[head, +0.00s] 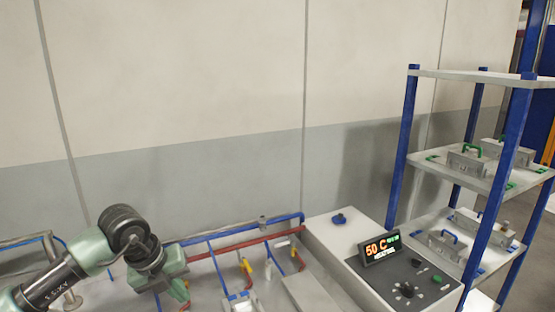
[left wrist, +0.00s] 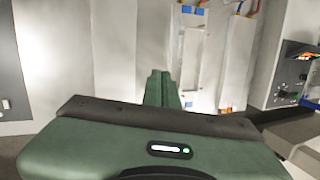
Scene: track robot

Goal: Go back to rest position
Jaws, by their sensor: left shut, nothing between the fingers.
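My left arm comes in from the lower left in the head view. Its green gripper (head: 178,287) hangs at the left end of the workbench, pointing down, in front of the pipes. In the left wrist view the green gripper fingers (left wrist: 162,90) lie together, shut with nothing between them. The fingers are apart from the pipes and fixtures as far as I can see. My right gripper is in neither view.
Red and blue pipes (head: 240,244) with yellow-handled valves run along the bench. A control box with a display (head: 380,249) reading 50 C stands right of them. A blue-post shelf (head: 475,186) holds metal parts with green and blue handles. A plain wall (head: 190,90) is behind.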

